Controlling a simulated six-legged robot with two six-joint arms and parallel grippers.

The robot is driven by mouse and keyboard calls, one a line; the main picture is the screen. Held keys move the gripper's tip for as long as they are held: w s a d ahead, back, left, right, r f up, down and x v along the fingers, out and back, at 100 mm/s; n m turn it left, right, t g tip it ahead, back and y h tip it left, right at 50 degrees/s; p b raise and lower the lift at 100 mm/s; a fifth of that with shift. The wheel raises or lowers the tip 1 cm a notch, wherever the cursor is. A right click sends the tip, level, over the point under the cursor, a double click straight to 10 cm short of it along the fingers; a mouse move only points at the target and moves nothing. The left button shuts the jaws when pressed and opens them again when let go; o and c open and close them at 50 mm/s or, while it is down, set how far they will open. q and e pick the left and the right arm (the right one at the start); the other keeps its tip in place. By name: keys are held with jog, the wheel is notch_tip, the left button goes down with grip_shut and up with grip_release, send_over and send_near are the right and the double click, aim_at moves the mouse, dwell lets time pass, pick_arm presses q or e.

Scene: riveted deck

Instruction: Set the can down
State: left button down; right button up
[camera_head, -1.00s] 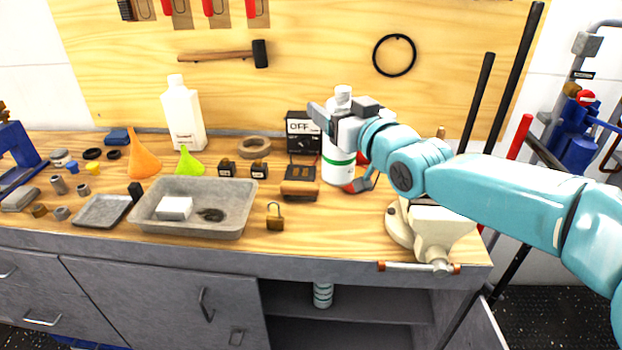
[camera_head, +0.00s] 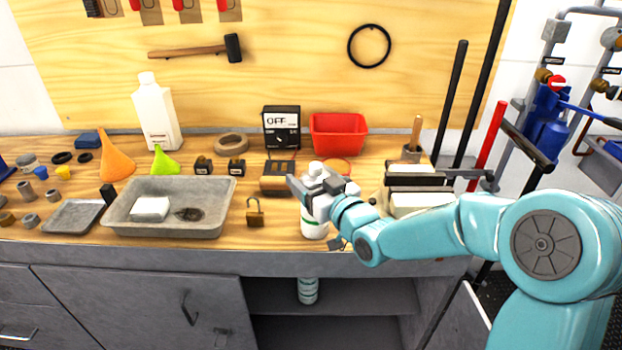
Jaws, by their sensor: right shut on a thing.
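The white can (camera_head: 313,226) with a rounded top is upright near the bench's front edge, right of the padlock. My right gripper (camera_head: 318,188) is shut around its upper part and hides much of it. The can's base appears at or just above the wooden bench top (camera_head: 275,238); I cannot tell if it touches. My left gripper is not in view.
A padlock (camera_head: 255,214) and a grey tray (camera_head: 215,225) lie left of the can. A brown-black box (camera_head: 277,180), a meter (camera_head: 281,128) and a red bin (camera_head: 338,133) stand behind. A vise (camera_head: 415,200) stands right. A banded cylinder (camera_head: 307,291) is on the shelf below.

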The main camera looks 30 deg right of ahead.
jog(key=shift+s+r, duration=0.1)
jog(key=shift+r, duration=0.05)
jog(key=o, duration=1.7)
jog(key=shift+f, duration=0.2)
jog(key=shift+r, duration=0.1)
jog(key=shift+r, duration=0.2)
jog(key=s, duration=0.4)
jog(key=s+b, duration=0.1)
jog(key=s, duration=0.3)
jog(key=s+d, duration=0.1)
jog(key=s, duration=0.2)
jog(key=shift+s+f+b, duration=0.15)
jog(key=shift+s+b, duration=0.15)
jog(key=shift+s, duration=0.1)
